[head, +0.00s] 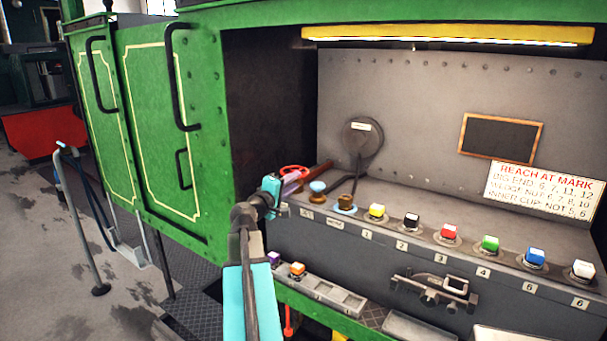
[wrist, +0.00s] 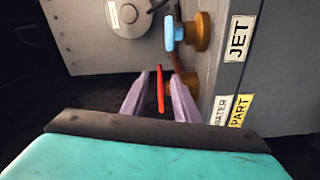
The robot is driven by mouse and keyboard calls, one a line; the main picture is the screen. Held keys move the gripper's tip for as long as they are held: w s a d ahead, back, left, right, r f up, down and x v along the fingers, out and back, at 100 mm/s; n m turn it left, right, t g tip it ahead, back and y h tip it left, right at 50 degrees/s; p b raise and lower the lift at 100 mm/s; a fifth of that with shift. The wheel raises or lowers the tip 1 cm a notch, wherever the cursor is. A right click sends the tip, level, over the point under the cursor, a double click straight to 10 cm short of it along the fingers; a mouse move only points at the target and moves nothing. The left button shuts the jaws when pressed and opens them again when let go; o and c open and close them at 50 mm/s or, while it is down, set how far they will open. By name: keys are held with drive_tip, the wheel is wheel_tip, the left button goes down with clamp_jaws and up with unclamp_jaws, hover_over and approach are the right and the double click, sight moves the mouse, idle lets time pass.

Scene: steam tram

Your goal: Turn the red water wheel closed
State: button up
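The red water wheel (head: 294,169) is at the left end of the grey console in the head view, partly hidden by my gripper (head: 287,185). In the wrist view the red wheel (wrist: 160,88) appears nearly edge-on between the two purple fingers of my gripper (wrist: 159,82). The fingers are open, one on each side of the wheel, with a visible gap on both sides. The wheel's brass base (wrist: 170,89) is partly hidden by the right finger. A label reading WATER (wrist: 221,109) is beside it.
A light-blue knob (head: 318,187) stands close to the right of the red wheel, by the JET label (wrist: 239,38). Several coloured buttons (head: 449,232) line the console (head: 400,205). The green cabinet wall (head: 160,110) is close on the left.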

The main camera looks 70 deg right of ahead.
sight(304, 175)
drive_tip(key=shift+s+d+p, duration=0.2)
drive_tip(key=shift+d+p, duration=0.2)
drive_tip(key=shift+d, duration=0.85)
drive_tip(key=shift+s+d+p, duration=0.2)
drive_tip(key=shift+d+p, duration=0.2)
drive_tip(key=shift+d, duration=0.8)
drive_tip(key=shift+s+d+p, duration=0.2)
drive_tip(key=shift+d+p, duration=0.2)
drive_tip(key=shift+d, duration=0.85)
clamp_jaws()
